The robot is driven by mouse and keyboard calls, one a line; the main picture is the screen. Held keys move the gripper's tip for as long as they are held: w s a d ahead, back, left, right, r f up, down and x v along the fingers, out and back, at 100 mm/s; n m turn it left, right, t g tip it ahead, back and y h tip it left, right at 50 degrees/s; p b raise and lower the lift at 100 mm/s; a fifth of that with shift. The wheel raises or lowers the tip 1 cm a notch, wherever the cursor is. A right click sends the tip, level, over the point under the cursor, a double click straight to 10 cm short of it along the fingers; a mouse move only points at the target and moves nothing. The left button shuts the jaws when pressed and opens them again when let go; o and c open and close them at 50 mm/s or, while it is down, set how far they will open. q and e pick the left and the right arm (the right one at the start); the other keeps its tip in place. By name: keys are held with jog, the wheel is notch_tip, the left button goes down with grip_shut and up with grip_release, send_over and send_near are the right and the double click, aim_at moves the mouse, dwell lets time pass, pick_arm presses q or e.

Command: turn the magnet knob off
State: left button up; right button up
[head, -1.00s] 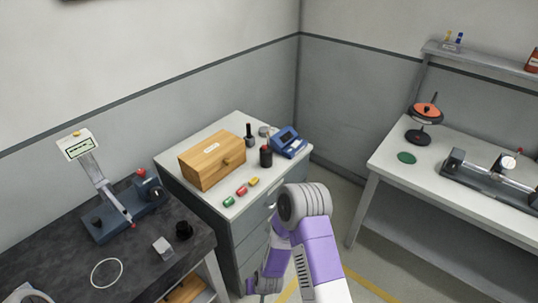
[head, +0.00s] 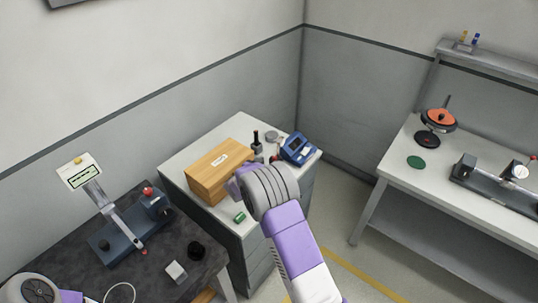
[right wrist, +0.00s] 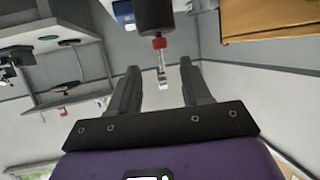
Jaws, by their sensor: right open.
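No part is labelled as the magnet knob, so I cannot tell for certain which it is. A blue bench device (head: 128,243) on the dark table at left carries a red knob (head: 148,191) on top. In the right wrist view, which looks upside down, a black cylinder (right wrist: 155,14) with a red collar (right wrist: 159,42) and clear tip shows just ahead of my right gripper (right wrist: 158,75). The fingers are apart with nothing between them. In the head view my right wrist hides this gripper, over the grey cabinet's front edge. My left gripper is not in view.
A wooden box (head: 212,176), a blue meter (head: 298,149) and a green piece (head: 240,217) sit on the grey cabinet (head: 190,147). Open floor lies between cabinet and bench.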

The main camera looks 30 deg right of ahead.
aim_at(274, 158)
jog(key=x, duration=0.6)
jog(key=shift+a+f, duration=0.1)
jog(key=shift+f, duration=0.1)
jog(key=shift+c, duration=0.5)
grip_shut()
